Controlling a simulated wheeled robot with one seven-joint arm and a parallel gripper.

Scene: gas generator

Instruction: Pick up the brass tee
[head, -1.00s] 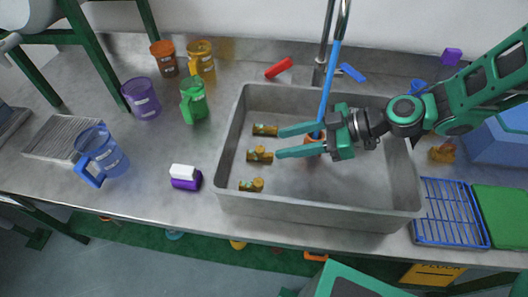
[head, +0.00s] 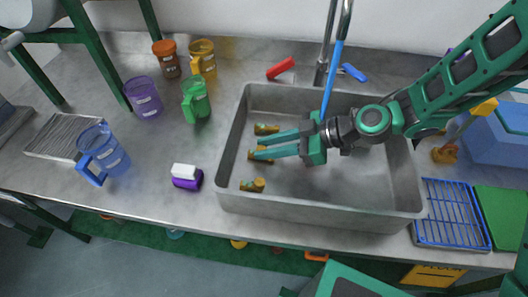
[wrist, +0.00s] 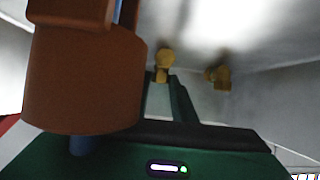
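Several brass fittings lie on the left side of the sink floor: a back one (head: 266,129), a middle one (head: 254,154) and a front one (head: 253,185). I cannot tell for sure which is the tee. My gripper (head: 257,145) is open, its fingers pointing left, low in the sink. The lower finger partly covers the middle fitting. In the wrist view one brass fitting (wrist: 164,62) shows just beyond the fingertips (wrist: 160,80), and another brass fitting (wrist: 220,76) lies to the right. I see no fitting clasped.
The grey sink (head: 320,215) has walls around the fittings. A blue hose (head: 329,92) hangs from the tap beside my gripper. A brown-orange cylinder (wrist: 85,80) blocks much of the left wrist view. Mugs, a blue rack (head: 452,210) and a purple-white block (head: 186,177) stand outside.

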